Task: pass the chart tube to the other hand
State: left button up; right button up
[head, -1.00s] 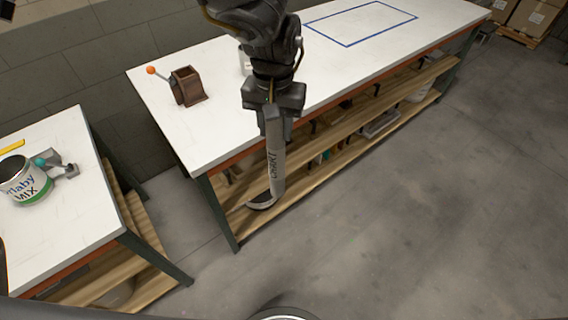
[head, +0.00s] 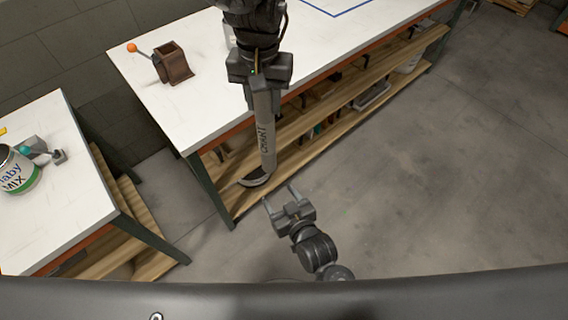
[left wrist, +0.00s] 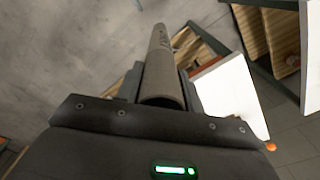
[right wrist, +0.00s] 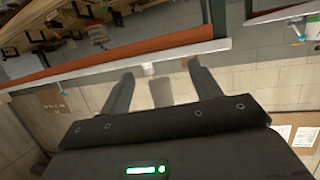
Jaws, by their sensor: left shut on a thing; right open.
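The chart tube (head: 266,135) is a grey cylinder lettered "CHART", hanging nearly upright in the head view beyond the front edge of the long bench. My left gripper (head: 260,88) is shut on its upper end. In the left wrist view the tube (left wrist: 163,65) runs out between the fingers. My right gripper (head: 280,195) is open and empty, pointing up, just below and slightly right of the tube's lower end in the head view; the two look apart.
The long white bench (head: 200,105) with wooden shelves stands behind the tube. A brown box with an orange-knobbed lever (head: 172,63) sits on it. The floor at right is clear.

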notch_tip(320, 180, up, 10)
jog(key=t+y, duration=0.1)
jog(key=t, duration=0.3)
send_near(263, 128)
notch_tip(263, 128, down, 3)
jog(key=w, duration=0.2)
jog(key=shift+m+g, duration=0.3)
jog(key=x, duration=1.1)
jog(key=shift+w+f, duration=0.4)
jog(key=shift+d, duration=0.1)
jog(key=shift+c, duration=0.3)
jog(key=c, duration=1)
pick_arm(q)
jog(key=o, duration=1.3)
jog(key=shift+o, duration=0.2)
